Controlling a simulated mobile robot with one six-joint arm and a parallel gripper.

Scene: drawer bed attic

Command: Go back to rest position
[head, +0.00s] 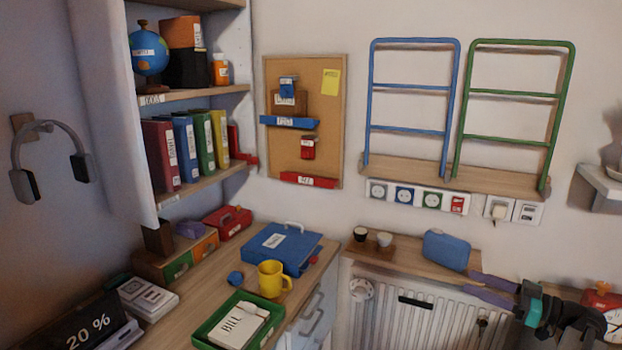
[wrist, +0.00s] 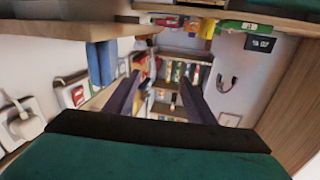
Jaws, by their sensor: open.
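My gripper (head: 482,288) is at the lower right in the head view, in front of the radiator and near the wooden ledge. Its two purple-grey fingers point left and stand apart, with nothing between them. In the wrist view my gripper (wrist: 158,92) also shows two spread fingers with empty space between them. The shelves and desk area lie beyond the fingers there, seen at an odd angle.
A blue pouch (head: 447,250) sits on the ledge (head: 408,258) close to my gripper. Below is a white radiator (head: 400,318). A red clock (head: 604,300) is at the far right.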

